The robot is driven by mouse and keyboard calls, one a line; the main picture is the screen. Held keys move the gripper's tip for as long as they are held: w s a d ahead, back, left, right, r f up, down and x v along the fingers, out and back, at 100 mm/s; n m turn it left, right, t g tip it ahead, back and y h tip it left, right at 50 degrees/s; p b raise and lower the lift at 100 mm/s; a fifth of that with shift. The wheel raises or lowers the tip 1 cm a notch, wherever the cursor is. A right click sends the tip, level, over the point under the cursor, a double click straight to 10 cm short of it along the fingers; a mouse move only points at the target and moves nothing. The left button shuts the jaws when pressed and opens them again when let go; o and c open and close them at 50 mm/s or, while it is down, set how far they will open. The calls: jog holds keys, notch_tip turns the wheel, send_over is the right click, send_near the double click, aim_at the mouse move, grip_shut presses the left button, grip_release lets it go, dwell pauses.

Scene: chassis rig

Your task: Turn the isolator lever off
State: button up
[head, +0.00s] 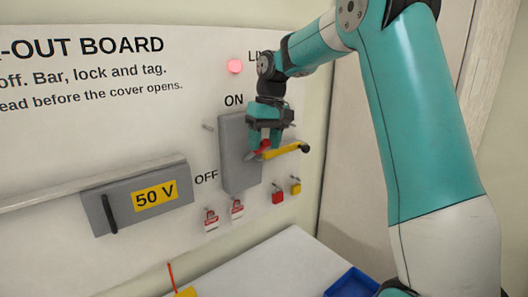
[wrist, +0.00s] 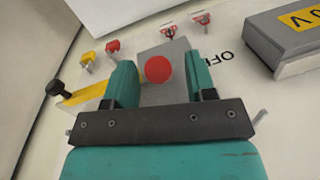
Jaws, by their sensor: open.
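The grey isolator box (head: 238,165) is on the white board, between the ON mark above and the OFF mark at its lower left. My gripper (head: 264,139) is in front of its upper right part. In the wrist view the fingers are apart, and the round red knob of the lever (wrist: 158,69) shows between them. I cannot tell whether either finger touches it. In the head view the fingers hide much of the lever's red part. A yellow bar with a black end (head: 287,150) sticks out to the right, and it also shows in the wrist view (wrist: 88,95).
A pink-red lamp (head: 235,66) glows above the box. Red and white tags (head: 211,220), a red padlock (head: 278,196) and a yellow padlock (head: 296,185) hang below. The 50 V cover (head: 130,203) is at left. A blue tray (head: 352,284) stands on the white shelf (head: 275,265).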

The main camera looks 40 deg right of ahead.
jog(key=shift+a+f, duration=0.1)
jog(key=shift+f, duration=0.6)
grip_shut()
jog(key=shift+f, duration=0.1)
